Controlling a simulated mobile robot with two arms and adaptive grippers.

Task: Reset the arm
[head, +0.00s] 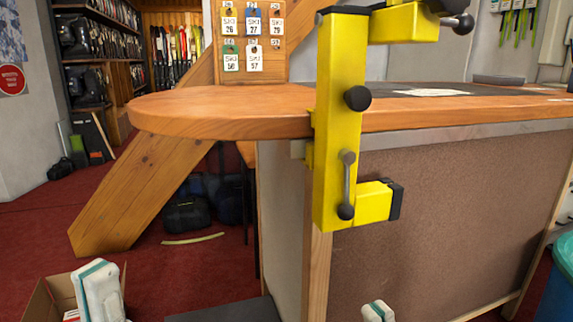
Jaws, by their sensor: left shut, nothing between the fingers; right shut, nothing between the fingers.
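A yellow clamp-like device (335,130) is fixed at the edge of a wooden counter (210,112). Its upright post hangs down past the counter top. A black round knob (357,98) sits on the post. A grey lever (348,172) with a dark ball end hangs near vertical low on the post. A short yellow block (372,203) with a black end sticks out to the right at the bottom. A yellow upper arm (403,24) reaches right, with a second lever (458,22) at its end. Neither gripper shows; only white-and-teal parts of my arms are at the bottom edge.
A brown panel (450,215) closes the counter's front. A slanted wooden beam (130,190) stands at left. A tag board (252,45) is behind the counter. A cardboard box (48,300) is bottom left; a teal bin (560,285) is bottom right. Red carpet at left is mostly clear.

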